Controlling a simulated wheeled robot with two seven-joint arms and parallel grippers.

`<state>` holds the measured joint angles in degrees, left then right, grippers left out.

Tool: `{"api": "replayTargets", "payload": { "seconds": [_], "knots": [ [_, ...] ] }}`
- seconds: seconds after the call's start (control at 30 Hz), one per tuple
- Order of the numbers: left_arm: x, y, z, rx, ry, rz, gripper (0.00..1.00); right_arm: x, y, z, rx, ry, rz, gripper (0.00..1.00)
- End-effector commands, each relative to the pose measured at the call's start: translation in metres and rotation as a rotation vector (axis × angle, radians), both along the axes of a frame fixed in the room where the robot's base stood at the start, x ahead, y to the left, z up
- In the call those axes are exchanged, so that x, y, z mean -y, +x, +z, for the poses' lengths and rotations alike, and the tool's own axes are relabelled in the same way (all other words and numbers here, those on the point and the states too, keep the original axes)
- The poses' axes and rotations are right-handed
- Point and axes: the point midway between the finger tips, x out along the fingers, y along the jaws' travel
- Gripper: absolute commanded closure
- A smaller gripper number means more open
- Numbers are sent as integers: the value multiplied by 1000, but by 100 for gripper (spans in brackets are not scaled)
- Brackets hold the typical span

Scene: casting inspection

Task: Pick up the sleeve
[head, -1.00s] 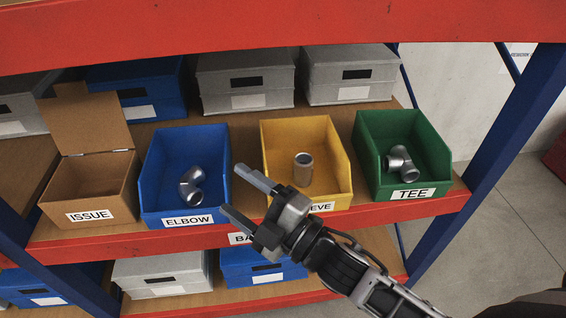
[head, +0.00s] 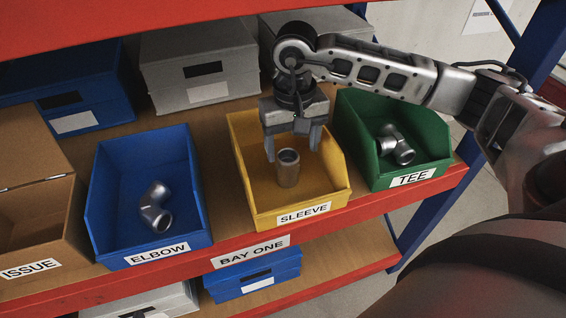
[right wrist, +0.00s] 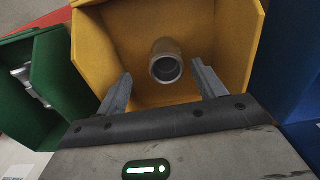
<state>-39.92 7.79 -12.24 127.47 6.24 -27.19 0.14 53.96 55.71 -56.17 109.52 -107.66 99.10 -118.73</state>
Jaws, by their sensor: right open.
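The sleeve (head: 288,168) is a short grey metal tube. It stands upright in the yellow bin (head: 323,192) labelled SLEEVE. My right gripper (head: 292,150) points down over the yellow bin, with its fingers spread above and around the sleeve's top in the head view. In the right wrist view the sleeve (right wrist: 166,62) shows its round open end, beyond and between the two open fingertips (right wrist: 162,82). Nothing is held, and clear space shows between each finger and the sleeve. My left gripper is not in view.
A blue bin (head: 190,226) with an elbow (head: 155,207) stands to the left, and a green bin (head: 355,160) with a tee (head: 396,146) to the right. A brown ISSUE box (head: 40,237) is at far left. A red shelf beam (head: 200,28) crosses above; lidded boxes stand behind.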

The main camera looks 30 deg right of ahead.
Motion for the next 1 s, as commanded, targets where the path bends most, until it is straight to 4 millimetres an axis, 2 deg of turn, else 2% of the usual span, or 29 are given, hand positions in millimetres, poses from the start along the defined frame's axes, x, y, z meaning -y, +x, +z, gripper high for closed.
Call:
{"api": "replayTargets", "payload": {
  "seconds": [0.33, 0.47, 0.67, 0.87, 0.9, 1.0],
  "knots": [
    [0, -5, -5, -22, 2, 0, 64, -6, 8, -47, -3, 3, -1, 31],
    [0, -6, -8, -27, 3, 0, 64, -6, 8, -55, -1, 4, 0, 31],
    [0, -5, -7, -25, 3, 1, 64, -6, 8, -55, 0, 4, 0, 31],
    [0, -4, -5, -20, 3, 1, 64, -6, 8, -55, 0, 4, 0, 87],
    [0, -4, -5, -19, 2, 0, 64, -6, 8, -54, 0, 4, 0, 91],
    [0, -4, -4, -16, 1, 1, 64, -6, 9, -54, 2, 6, 0, 91]
  ]
}}
